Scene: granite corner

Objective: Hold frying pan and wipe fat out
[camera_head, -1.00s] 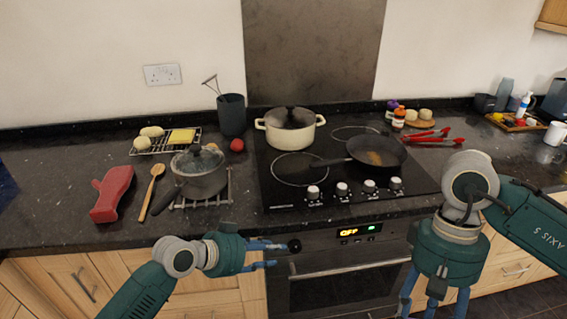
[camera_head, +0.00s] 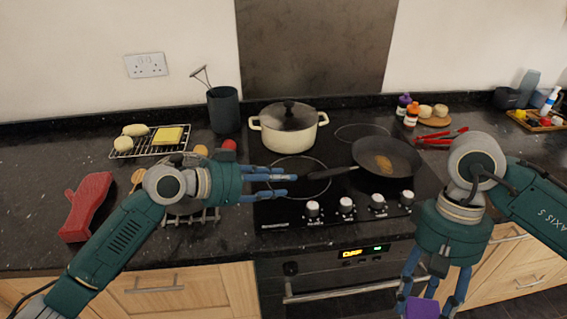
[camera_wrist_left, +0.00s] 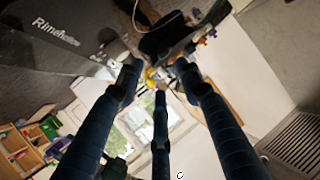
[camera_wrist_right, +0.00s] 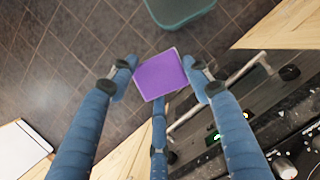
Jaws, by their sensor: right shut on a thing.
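The black frying pan (camera_head: 372,152) sits on the right part of the hob, with a brown patch of fat (camera_head: 384,165) in it. Its handle (camera_head: 330,173) points left. My left gripper (camera_head: 278,183) is open, fingers spread, over the hob's left side just short of the handle's end. In the left wrist view, a dark shape (camera_wrist_left: 172,35), seemingly the pan, lies beyond the open fingers. My right gripper (camera_head: 432,300) is shut on a purple sponge (camera_head: 422,308), in front of the oven and below the counter edge. The sponge also shows between the fingers in the right wrist view (camera_wrist_right: 160,75).
A cream lidded pot (camera_head: 287,130) stands behind the pan handle on the hob. A grey saucepan is mostly hidden by my left arm. The oven handle (camera_head: 345,291) juts out in front.

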